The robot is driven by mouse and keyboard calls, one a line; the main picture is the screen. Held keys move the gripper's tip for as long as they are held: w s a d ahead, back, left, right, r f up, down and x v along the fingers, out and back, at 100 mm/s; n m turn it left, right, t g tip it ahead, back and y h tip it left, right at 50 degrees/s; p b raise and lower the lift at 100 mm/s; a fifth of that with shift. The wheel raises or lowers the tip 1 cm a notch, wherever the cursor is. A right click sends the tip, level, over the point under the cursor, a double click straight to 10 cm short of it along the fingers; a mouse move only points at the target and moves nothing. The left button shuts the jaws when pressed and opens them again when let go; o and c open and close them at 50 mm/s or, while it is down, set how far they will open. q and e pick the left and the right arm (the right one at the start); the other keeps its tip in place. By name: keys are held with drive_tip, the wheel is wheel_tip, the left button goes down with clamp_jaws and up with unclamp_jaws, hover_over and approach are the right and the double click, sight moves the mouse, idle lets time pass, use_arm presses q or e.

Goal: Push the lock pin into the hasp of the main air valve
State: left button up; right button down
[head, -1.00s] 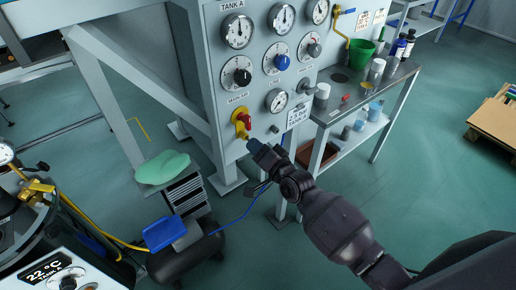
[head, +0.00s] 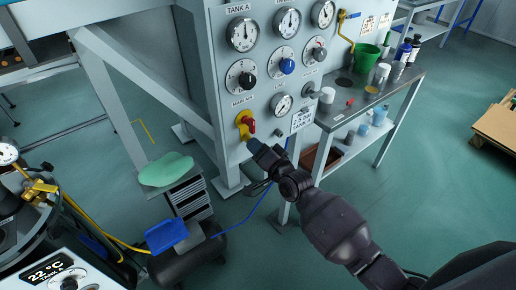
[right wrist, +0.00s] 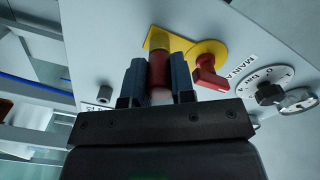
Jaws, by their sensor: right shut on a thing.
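The main air valve (head: 246,124) is on the lower left of the grey panel, with a red handle on a yellow plate. In the right wrist view the red handle (right wrist: 208,76) stands to the right of the yellow hasp plate (right wrist: 180,42). My right gripper (right wrist: 159,82) is shut on the red lock pin (right wrist: 159,72), its two blue-grey fingers on either side. The pin's yellowish end points at the hasp plate; I cannot tell whether it touches or has entered. In the head view my right gripper (head: 257,149) is just below the valve and hides the pin. My left gripper is not in view.
Gauges and knobs (head: 282,104) cover the panel above and right of the valve. A side table (head: 352,103) with a green cup (head: 367,57) and bottles stands right. A drawer unit (head: 187,196) is below left. The floor at right is clear up to a pallet.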

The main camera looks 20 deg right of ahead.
drive_tip(key=shift+w, duration=0.15)
drive_tip(key=c, duration=0.9)
unclamp_jaws()
drive_tip(key=shift+a, duration=0.1)
drive_tip(key=v, duration=1.1)
drive_tip(key=s+d+f+n+g+h, duration=0.2)
drive_tip(key=s+f, duration=0.2)
drive_tip(key=s, duration=0.2)
drive_tip(key=s+d+f+n+g+h, duration=0.2)
drive_tip(key=s+d+f+n, duration=0.1)
drive_tip(key=s+f, duration=0.2)
drive_tip(key=s+d+f+n+g+h, duration=0.1)
drive_tip(key=s+d+f+n+h, duration=0.1)
drive_tip(key=s+f, duration=0.3)
drive_tip(key=shift+s+d+n+g, duration=0.15)
drive_tip(key=shift+s+n, duration=0.05)
drive_tip(key=shift+s, duration=0.55)
drive_tip(key=shift+s+d+n+g, duration=0.1)
drive_tip(key=shift+s+d+n, duration=0.1)
drive_tip(key=shift+s, duration=0.55)
drive_tip(key=shift+s+d+n+g, duration=0.15)
drive_tip(key=shift+s+n, duration=0.05)
drive_tip(key=shift+s, duration=0.55)
